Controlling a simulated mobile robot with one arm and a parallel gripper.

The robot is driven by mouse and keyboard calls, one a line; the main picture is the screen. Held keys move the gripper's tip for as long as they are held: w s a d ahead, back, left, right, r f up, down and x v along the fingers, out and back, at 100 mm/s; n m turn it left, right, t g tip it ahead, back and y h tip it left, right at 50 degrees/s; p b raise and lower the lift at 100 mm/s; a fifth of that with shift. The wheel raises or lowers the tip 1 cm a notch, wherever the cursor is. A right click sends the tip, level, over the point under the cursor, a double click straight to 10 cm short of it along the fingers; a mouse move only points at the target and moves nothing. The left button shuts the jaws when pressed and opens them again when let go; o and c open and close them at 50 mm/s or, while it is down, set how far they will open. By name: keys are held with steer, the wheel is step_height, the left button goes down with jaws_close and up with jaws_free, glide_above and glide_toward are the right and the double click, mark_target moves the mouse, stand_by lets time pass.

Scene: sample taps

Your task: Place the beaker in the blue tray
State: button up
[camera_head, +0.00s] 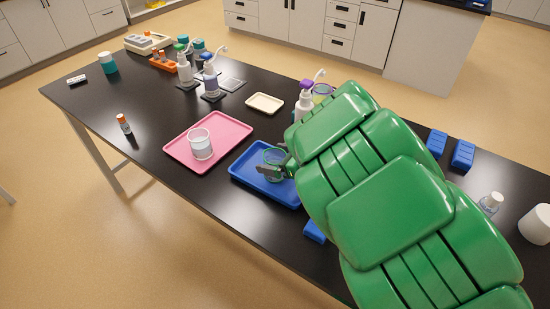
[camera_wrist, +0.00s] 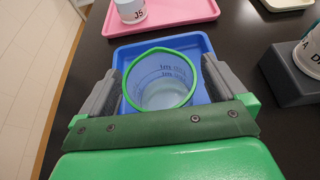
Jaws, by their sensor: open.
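The clear beaker with a green rim (camera_head: 273,163) stands upright in the blue tray (camera_head: 243,174); it appears to rest on the tray floor, though its base is partly hidden. In the wrist view the beaker (camera_wrist: 162,84) sits between the fingers of my gripper (camera_wrist: 163,76), with printed volume marks inside. The blue tray (camera_wrist: 150,42) shows behind and around it. My gripper (camera_head: 284,167) is open, with one finger on each side of the beaker; any contact is hard to tell. My green arm hides the tray's right side in the head view.
A cream tray (camera_head: 265,103) and pump bottles (camera_head: 210,82) stand behind. Blue blocks (camera_head: 463,154) lie at the right. The black table's (camera_head: 150,148) left front is mostly clear.

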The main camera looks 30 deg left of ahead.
steer(key=shift+r, duration=0.1)
steer(key=shift+d+r, duration=0.25)
steer(key=shift+d, duration=0.25)
steer(key=v, duration=1.1)
